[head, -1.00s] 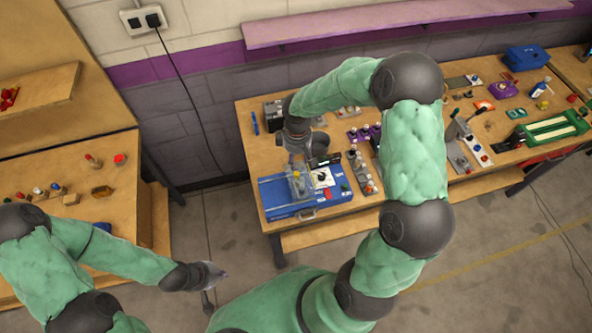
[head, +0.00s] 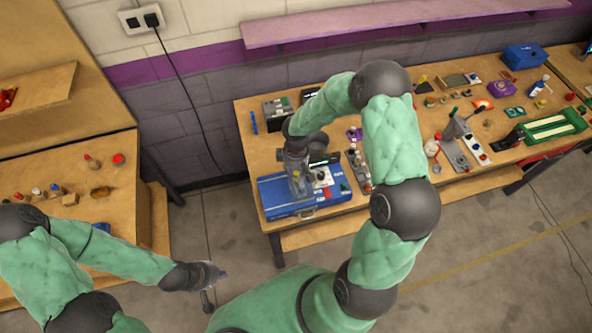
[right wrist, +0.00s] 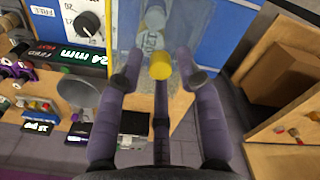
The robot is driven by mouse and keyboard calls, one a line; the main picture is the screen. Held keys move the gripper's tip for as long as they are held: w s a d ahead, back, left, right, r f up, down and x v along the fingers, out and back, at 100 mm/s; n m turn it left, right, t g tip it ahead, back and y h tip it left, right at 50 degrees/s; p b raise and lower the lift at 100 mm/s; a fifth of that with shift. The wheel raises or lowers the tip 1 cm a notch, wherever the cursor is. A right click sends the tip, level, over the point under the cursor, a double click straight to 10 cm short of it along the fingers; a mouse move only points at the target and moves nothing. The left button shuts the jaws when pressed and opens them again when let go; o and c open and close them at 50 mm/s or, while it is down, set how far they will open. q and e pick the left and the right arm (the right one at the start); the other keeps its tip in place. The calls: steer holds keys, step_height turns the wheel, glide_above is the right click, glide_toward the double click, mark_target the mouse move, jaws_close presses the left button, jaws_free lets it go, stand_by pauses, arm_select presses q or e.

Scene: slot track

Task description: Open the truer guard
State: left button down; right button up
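The truer is a blue machine (head: 275,200) on the table in the head view, with a white dial panel (head: 322,177) that also shows in the right wrist view (right wrist: 75,22). Its clear guard (right wrist: 124,28) shows at the top of the right wrist view, with a yellow knob-like part (right wrist: 160,66) close by. My right gripper (head: 298,190) is over the guard in the head view. In the right wrist view its fingers (right wrist: 160,78) are apart, with the yellow part just beyond and between them; contact is unclear. My left gripper (head: 218,274) hangs over the floor, away from the truer; its fingers are too small to judge.
Small parts and a lever device (head: 458,140) stand on the table right of the truer. A green tray (head: 550,128) is further right. A second wooden table (head: 120,205) is at left. Floor lies open between the tables.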

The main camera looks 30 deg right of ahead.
jaws_close()
steer(key=w+a+b, duration=0.2)
steer(key=a+b, duration=0.1)
steer(key=a, duration=0.6)
steer(key=shift+w+a, duration=0.2)
steer(key=shift+a, duration=0.05)
steer(key=shift+o, duration=2.3)
jaws_free()
steer(key=shift+r, duration=0.1)
step_height(320, 180, up, 12)
